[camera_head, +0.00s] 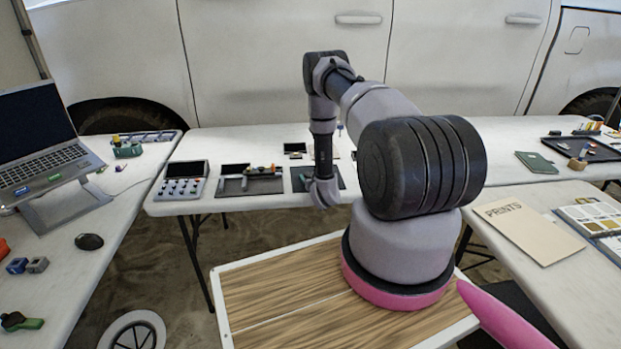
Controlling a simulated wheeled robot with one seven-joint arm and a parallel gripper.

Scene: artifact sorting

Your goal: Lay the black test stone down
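My arm bends down over the front edge of the middle table, and its end, my gripper (325,192), is over or just in front of a dark mat (299,181). The fingers are too small and turned away to show whether they are open or hold anything. I cannot pick out the black test stone for certain. A small black item (295,148) lies behind the dark mat, and a dark slab (235,169) lies on the tray (232,188) to the left. My wrist and arm hide part of the mat and the table behind it.
A grey box with knobs (181,187) stands left on the middle table (230,140). A laptop (45,150) and mouse (89,241) are on the left table. The right table holds a PRINTS folder (528,230). A green book (536,162) and black tray (560,147) lie at the back right.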

